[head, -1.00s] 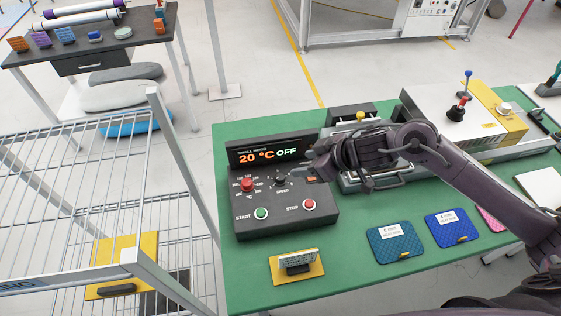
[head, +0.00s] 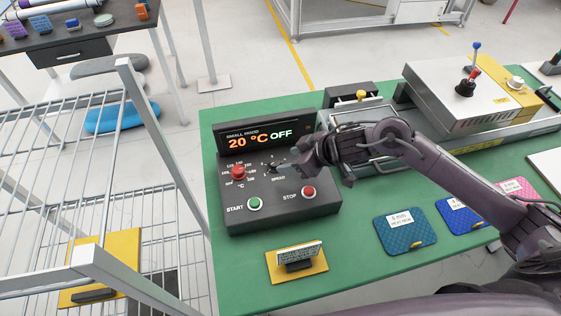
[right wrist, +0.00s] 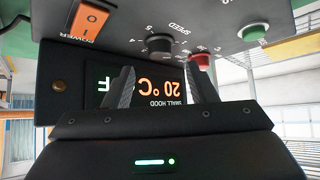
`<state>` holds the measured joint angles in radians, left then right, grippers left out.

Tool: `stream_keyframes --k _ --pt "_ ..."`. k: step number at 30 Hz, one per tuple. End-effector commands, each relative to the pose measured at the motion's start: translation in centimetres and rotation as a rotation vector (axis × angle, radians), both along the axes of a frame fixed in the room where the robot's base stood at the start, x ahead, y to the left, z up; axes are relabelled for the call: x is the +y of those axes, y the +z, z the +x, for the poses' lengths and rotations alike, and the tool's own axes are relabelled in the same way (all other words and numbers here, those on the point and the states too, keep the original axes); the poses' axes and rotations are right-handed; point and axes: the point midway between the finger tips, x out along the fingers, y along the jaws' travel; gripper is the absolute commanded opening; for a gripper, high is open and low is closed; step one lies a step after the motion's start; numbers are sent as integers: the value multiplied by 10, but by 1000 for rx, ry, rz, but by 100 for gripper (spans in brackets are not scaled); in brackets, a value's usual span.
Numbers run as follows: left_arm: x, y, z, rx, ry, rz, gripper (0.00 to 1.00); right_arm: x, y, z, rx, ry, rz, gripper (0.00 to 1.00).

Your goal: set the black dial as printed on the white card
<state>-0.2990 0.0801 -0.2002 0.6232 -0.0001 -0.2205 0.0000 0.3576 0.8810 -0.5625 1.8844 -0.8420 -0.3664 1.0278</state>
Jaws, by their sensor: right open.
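The black dial (head: 273,168), marked SPEED, sits on the dark control box (head: 235,212). In the right wrist view the dial (right wrist: 158,43) appears upside down, just beyond the gap between my fingertips, with numbers around it. My right gripper (head: 298,169) is beside the dial on its right; its open, empty fingers (right wrist: 161,78) show in the wrist view, apart from the dial. The white card (head: 299,252) stands tilted in a black holder on a yellow plate in front of the box; its print is too small to read. My left gripper is not in view.
The box's display (head: 262,137) reads 20 °C OFF. A red knob (head: 239,174), green START button (head: 254,203) and red STOP button (head: 308,192) are near the dial. An orange POWER switch (right wrist: 92,17) shows in the wrist view. Blue pads (head: 405,231) lie at right.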

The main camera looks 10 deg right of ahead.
Motion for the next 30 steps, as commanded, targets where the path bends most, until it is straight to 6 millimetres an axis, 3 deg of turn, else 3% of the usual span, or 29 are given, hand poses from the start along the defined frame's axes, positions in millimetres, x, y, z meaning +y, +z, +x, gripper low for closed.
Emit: stream_keyframes --k 9,20,30 --pt "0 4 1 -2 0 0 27 23 -30 23 0 -1 2 52" --pt "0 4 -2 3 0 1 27 25 -35 25 0 1 -1 52" --pt "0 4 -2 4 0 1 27 25 -35 25 0 0 0 7"
